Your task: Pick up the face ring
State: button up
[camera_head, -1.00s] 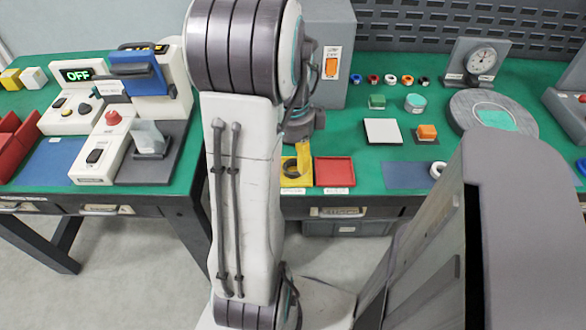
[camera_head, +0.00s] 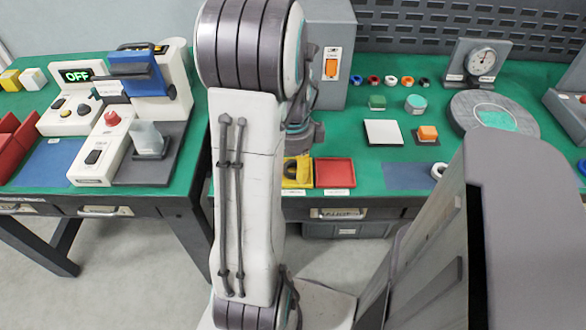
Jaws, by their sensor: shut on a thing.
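My gripper (camera_head: 304,137) shows only in part, as a dark grey wrist end behind my white arm. It is low over the back of a yellow holder (camera_head: 304,172) on the green bench. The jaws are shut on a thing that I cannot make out. A dark round shape (camera_head: 290,168) shows in the yellow holder, partly behind my arm. A white ring (camera_head: 439,170) lies on a blue mat (camera_head: 405,177) at the right, partly behind my own body. I cannot tell for sure which of these is the face ring.
A red tray (camera_head: 334,173) stands right of the yellow holder. A grey box with an orange switch (camera_head: 331,68) stands behind my gripper. A press (camera_head: 150,85) stands at the left.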

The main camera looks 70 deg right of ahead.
jog(key=shift+c, duration=0.5)
jog(key=shift+r, duration=0.9)
notch_tip(320, 180, up, 2)
jog(key=shift+r+p, duration=0.2)
jog(key=shift+p, duration=0.25)
jog(key=s+d+r+p, duration=0.2)
jog(key=s+r+p, duration=0.4)
jog(key=s+r, duration=0.2)
jog(key=shift+s+d+n, duration=0.35)
jog(key=shift+s+n, duration=0.05)
jog(key=shift+s, duration=0.55)
